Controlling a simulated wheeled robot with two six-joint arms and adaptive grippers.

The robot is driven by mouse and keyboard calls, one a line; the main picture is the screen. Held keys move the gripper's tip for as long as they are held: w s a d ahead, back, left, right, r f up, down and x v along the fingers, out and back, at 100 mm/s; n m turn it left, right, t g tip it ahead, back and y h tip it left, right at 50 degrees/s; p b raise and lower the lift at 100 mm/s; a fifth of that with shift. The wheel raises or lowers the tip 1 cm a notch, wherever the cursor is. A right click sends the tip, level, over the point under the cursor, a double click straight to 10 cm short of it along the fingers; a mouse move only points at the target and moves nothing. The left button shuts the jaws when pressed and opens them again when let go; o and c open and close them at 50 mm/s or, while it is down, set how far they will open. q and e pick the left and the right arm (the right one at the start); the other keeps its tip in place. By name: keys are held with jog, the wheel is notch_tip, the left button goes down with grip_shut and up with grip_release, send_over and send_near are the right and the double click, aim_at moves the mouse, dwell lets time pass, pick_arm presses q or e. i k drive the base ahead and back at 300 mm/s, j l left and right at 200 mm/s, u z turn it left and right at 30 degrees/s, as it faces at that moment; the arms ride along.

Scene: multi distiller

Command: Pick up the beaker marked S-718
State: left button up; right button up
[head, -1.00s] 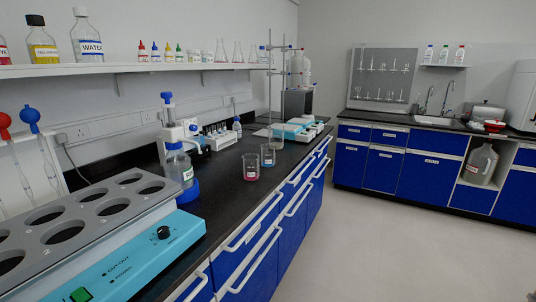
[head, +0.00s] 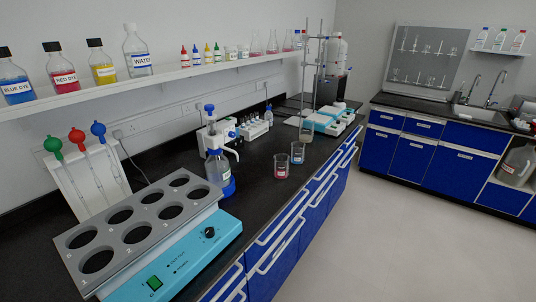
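Two small glass beakers stand upright on the black bench near its front edge, in the middle of the head view. The nearer beaker (head: 281,166) holds a red liquid and has a small pale label. The farther beaker (head: 298,153) holds a bluish liquid and also has a pale mark. The markings are too small to read, so I cannot tell which one is S-718. Neither of my grippers is in view.
A turquoise water bath (head: 190,262) with several round holes fills the near left bench. A bottle-top dispenser (head: 219,167) on a blue base stands left of the beakers. A shelf (head: 190,74) of dye bottles runs above. The floor (head: 400,230) is clear.

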aim_at(298, 153)
jog(key=i+l+u, duration=0.15)
jog(key=l+u, duration=0.15)
jog(key=u, duration=0.15)
jog(key=i+l+u, duration=0.15)
jog(key=l+u, duration=0.25)
jog(key=i+l+u, duration=0.1)
jog(key=l+u, duration=0.2)
jog(key=u, duration=0.15)
